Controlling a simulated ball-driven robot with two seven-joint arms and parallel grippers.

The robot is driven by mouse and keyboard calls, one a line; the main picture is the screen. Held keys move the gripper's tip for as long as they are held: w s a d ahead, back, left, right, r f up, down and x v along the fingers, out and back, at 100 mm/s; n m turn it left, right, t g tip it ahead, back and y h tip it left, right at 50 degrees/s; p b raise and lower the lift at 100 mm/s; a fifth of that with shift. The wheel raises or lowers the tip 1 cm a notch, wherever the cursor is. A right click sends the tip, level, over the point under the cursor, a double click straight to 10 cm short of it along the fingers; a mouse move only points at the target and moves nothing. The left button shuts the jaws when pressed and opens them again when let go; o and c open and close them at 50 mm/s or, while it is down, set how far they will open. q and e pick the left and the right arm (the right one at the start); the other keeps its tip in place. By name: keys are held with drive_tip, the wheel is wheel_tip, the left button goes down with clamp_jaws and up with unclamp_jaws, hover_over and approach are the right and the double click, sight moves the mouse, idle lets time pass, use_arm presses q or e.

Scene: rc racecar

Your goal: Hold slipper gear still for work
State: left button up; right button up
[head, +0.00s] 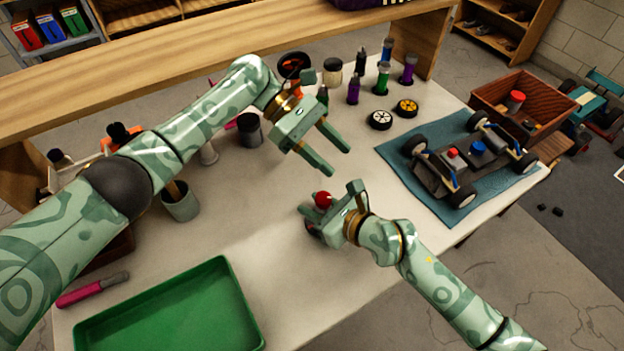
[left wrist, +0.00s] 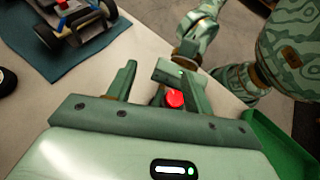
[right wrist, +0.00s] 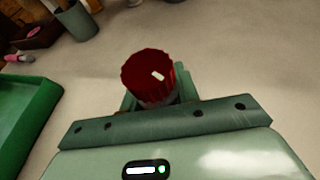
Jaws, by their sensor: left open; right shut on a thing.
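A red, ribbed round piece (head: 322,199) with a small white mark on top appears to be the slipper gear. My right gripper (head: 333,207) is shut on it, low over the front middle of the table. In the right wrist view the red piece (right wrist: 150,78) stands up between the fingers, with its lower part hidden by them. My left gripper (head: 338,163) is open and empty, above and behind the right gripper. In the left wrist view the red piece (left wrist: 175,98) shows beyond the open fingers.
A green tray (head: 255,312) lies at the front left. A car chassis (head: 440,180) sits on a blue mat (head: 400,160) at the right. Bottles (head: 383,78), wheels (head: 380,120) and cups (head: 180,207) stand around the table's back and left. The table front middle is clear.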

use_arm(q)
drive_tip(key=w+f+n+t+y, duration=0.1)
drive_tip(key=w+n+t, duration=0.3)
drive_tip(key=w+t, duration=1.15)
drive_tip(key=w+a+r+m+t+h, duration=0.2)
drive_tip(key=a+r+m+t, duration=0.1)
drive_tip(key=r+m, duration=0.2)
drive_tip(key=w+a+r+m+t+h, duration=0.1)
drive_tip(key=w+a+r+m+t, duration=0.1)
drive_tip(key=r+m, duration=0.3)
drive_tip(key=s+a+m+g+h, duration=0.1)
drive_tip(key=s+m+g+h, duration=0.65)
drive_tip(key=m, duration=0.75)
drive_tip(key=m+g+y, duration=0.7)
drive_tip(key=m+g, duration=0.3)
drive_tip(key=m, duration=0.2)
approach(317, 195)
drive_tip(key=x, duration=0.8)
drive_tip(key=shift+s+d+f, duration=0.1)
drive_tip(key=shift+d+f, duration=0.05)
drive_tip(key=shift+d, duration=0.15)
